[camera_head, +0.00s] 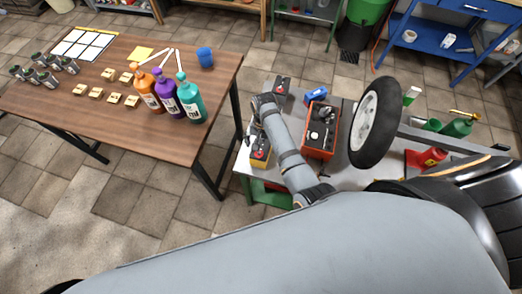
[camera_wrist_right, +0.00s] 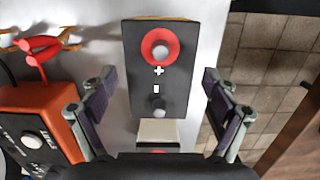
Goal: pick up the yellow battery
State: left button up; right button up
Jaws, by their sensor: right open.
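The yellow battery (camera_head: 260,160) stands upright near the left edge of the grey workbench, with a dark top and a red terminal ring. In the right wrist view the battery (camera_wrist_right: 158,95) shows from above, a thin yellow edge at its far end. My right gripper (camera_head: 256,135) is at the battery in the head view, partly hidden by my arm. In the wrist view the right gripper (camera_wrist_right: 158,80) is open, one finger on each side of the battery, with visible gaps. My left gripper is not in view.
A second dark battery (camera_head: 282,86) stands behind. An orange box (camera_head: 317,153) with a dark face stands to the right, beside a blue item (camera_head: 315,94) and a wheel (camera_head: 376,122). A wooden table (camera_head: 140,60) with bottles (camera_head: 190,105) stands at left.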

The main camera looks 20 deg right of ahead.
jog(key=f, duration=0.4)
jog(key=shift+s+a, duration=0.2)
jog(key=shift+s, duration=0.2)
jog(key=shift+f, duration=0.4)
jog(key=c, duration=1.8)
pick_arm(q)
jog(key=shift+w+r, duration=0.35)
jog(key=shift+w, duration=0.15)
pick_arm(e)
jog(key=shift+r, duration=0.1)
grip_shut()
